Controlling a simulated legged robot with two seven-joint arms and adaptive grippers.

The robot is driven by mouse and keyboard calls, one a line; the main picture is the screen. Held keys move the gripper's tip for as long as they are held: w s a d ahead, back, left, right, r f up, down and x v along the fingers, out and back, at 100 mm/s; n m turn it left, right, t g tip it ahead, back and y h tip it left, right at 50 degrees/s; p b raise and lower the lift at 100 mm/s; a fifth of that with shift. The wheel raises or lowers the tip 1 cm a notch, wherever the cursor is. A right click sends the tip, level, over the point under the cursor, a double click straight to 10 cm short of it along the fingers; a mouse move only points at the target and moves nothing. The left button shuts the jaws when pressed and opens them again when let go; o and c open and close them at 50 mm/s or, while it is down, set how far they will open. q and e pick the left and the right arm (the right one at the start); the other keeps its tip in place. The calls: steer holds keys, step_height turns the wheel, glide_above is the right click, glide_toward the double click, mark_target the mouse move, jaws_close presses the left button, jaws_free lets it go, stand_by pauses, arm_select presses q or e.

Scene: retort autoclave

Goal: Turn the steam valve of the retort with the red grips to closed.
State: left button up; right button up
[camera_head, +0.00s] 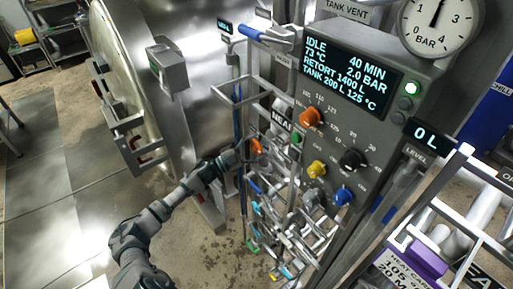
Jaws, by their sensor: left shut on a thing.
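My left arm comes up from the lower left. Its dark gripper (244,152) is at the pipework left of the control panel and is shut on the steam valve's red grip (257,146). Only a small orange-red part of the grip shows past the fingers. The rest of the valve handle is hidden by the gripper and pipes, so its angle cannot be told. My right gripper is not in view.
The control panel (384,137) carries an orange knob (312,117), a black knob (352,159), a yellow knob (317,169) and a blue knob (343,195). A pressure gauge (438,22) sits above. The open round door (125,85) stands left. Dense pipes lie below the gripper.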

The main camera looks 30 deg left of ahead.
arm_select(q)
steer(key=shift+m, duration=0.7)
steer(key=o, duration=1.1)
steer(key=shift+o, duration=0.2)
steer(key=v, duration=1.2)
steer(key=shift+a, duration=0.15)
